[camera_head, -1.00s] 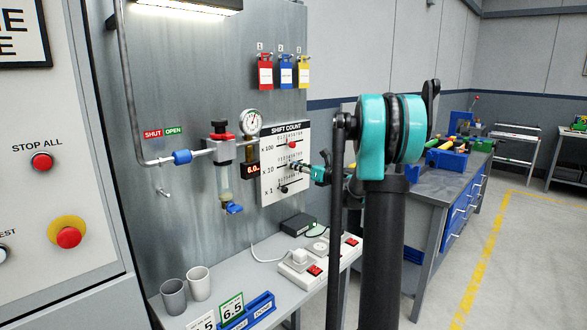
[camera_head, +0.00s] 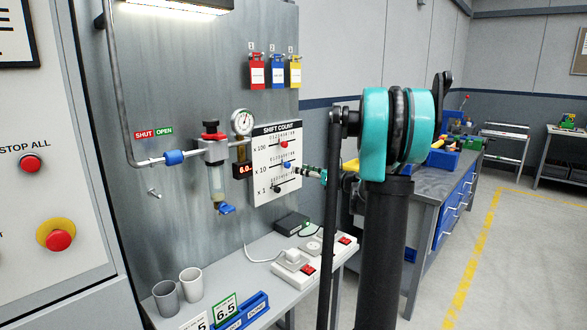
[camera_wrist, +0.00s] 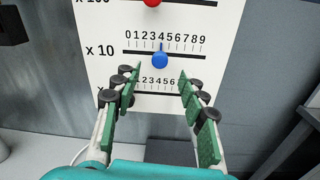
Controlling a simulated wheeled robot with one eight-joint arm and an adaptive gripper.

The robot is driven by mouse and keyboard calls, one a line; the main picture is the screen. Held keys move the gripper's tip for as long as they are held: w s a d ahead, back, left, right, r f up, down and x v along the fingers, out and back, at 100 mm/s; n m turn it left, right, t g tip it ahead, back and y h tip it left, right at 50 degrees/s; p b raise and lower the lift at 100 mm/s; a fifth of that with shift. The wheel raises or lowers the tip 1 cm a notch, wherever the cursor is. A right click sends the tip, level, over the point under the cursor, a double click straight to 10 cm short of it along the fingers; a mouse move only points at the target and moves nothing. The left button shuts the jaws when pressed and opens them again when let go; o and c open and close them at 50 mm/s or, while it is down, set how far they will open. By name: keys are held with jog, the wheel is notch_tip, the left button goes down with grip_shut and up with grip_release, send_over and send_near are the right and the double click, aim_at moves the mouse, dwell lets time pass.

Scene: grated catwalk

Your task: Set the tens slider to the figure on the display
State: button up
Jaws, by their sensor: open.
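The white shift count board (camera_head: 262,190) is on the metal panel, with three slider rows. The x 10 slider has a blue knob (camera_wrist: 160,61); its pointer stands at about 4 on the 0 to 9 scale. The blue knob (camera_head: 287,165) also shows in the head view. My gripper (camera_wrist: 160,71) is open, its green-padded fingers either side of and just below the blue knob, apart from it. In the head view my gripper (camera_head: 302,170) is just off the board. The small dark display (camera_head: 243,170) with orange digits appears to read 6.0; any further digits are unclear.
The red x 100 knob (camera_head: 284,144) is above and the black x 1 knob (camera_head: 277,189) below. A gauge (camera_head: 241,122) and valve assembly (camera_head: 214,150) are left of the board. A bench (camera_head: 225,275) below holds cups and power strips.

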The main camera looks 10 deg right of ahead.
jog(key=shift+v, duration=2.3)
jog(key=s+a+f+n+g+h, duration=0.2)
jog(key=s+a+f+n+g, duration=0.2)
jog(key=s+a+f+n, duration=0.4)
jog(key=s+a+f+n+g+h, duration=0.3)
jog(key=s+a+f+n, duration=0.3)
jog(key=s+f+n, duration=0.4)
jog(key=s+d+f+n+g+h, duration=0.1)
jog(key=s+d+f+n+h, duration=0.2)
jog(key=s+n, duration=0.3)
jog(key=s+d+f+n+g+h, duration=0.1)
jog(key=s+d+f+n+h, duration=0.2)
jog(key=s+f+n, duration=0.3)
jog(key=s, duration=0.5)
jog(key=shift+s+f+g, duration=0.35)
jog(key=shift+g, duration=0.05)
